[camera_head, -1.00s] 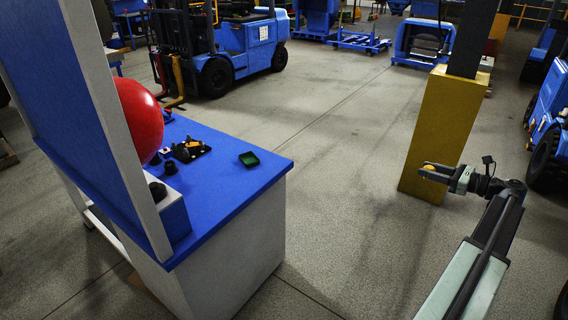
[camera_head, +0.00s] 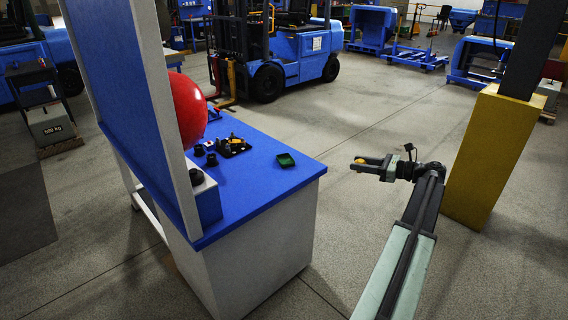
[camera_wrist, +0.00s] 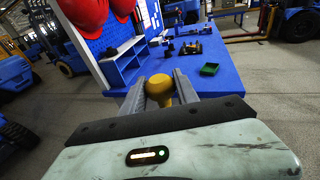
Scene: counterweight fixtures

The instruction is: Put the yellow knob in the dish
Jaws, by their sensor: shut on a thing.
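My gripper (camera_head: 364,163) is shut on the yellow knob (camera_wrist: 160,87), which sits between the two fingers in the wrist view. In the head view the knob (camera_head: 359,161) shows as a small yellow spot at the fingertips. The gripper is over open floor, to the right of the blue-topped bench. The dish (camera_head: 286,160) is a small square green tray near the right edge of the bench top; it also shows in the wrist view (camera_wrist: 209,69). The dish looks empty. The gripper and knob are apart from the bench and dish.
The blue bench top (camera_head: 250,190) also holds a black fixture (camera_head: 233,147) and small dark parts. A panel with a red helmet-like object (camera_head: 188,110) stands on the left. A yellow-based pillar (camera_head: 490,155) stands at right. A blue forklift (camera_head: 290,60) is behind.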

